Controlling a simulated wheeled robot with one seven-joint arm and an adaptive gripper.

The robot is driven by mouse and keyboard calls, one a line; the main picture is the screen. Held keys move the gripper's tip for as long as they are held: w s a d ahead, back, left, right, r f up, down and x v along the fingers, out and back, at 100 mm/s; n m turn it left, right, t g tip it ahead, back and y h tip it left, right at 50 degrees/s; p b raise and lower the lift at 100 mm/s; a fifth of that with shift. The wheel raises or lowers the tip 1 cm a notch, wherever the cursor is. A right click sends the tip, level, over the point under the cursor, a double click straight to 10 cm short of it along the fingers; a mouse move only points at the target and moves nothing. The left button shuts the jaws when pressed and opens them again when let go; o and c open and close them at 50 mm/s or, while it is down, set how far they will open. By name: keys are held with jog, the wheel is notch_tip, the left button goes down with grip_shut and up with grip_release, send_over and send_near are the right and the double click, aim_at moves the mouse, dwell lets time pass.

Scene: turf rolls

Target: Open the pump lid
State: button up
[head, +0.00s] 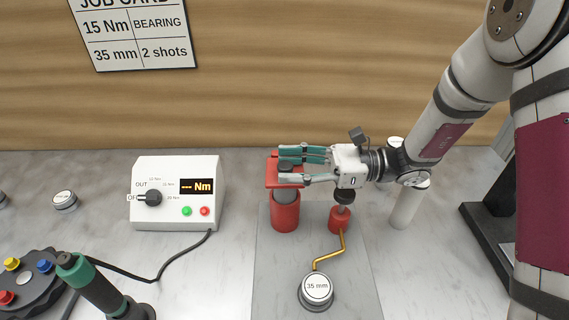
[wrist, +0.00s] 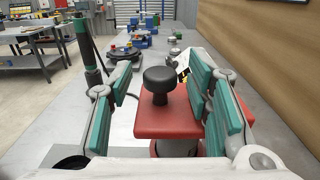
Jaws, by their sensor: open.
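The pump's red lid (head: 285,176) sits on top of a grey and red cylinder body (head: 285,212). In the wrist view the lid is a flat red plate (wrist: 152,127) with a black mushroom-shaped knob (wrist: 160,82) on top. My gripper (head: 304,163) reaches in from the right at the lid's height. Its teal fingers are open, one on each side of the knob, with gaps visible in the wrist view (wrist: 156,100). The lid looks closed and level. A gold bent pipe (head: 330,250) runs from a smaller red cylinder (head: 340,219) towards a round 35 mm piece (head: 317,289).
A white torque box (head: 177,192) reading "--- Nm" stands to the left with a black cable. A green-topped tool (head: 95,285) and a dark round holder (head: 30,283) are at front left. A job card (head: 133,33) hangs on the wooden wall. A white cylinder (head: 405,208) stands right of the pump.

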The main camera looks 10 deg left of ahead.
jog(key=shift+s+a, duration=0.15)
jog(key=shift+a, duration=0.55)
grip_shut()
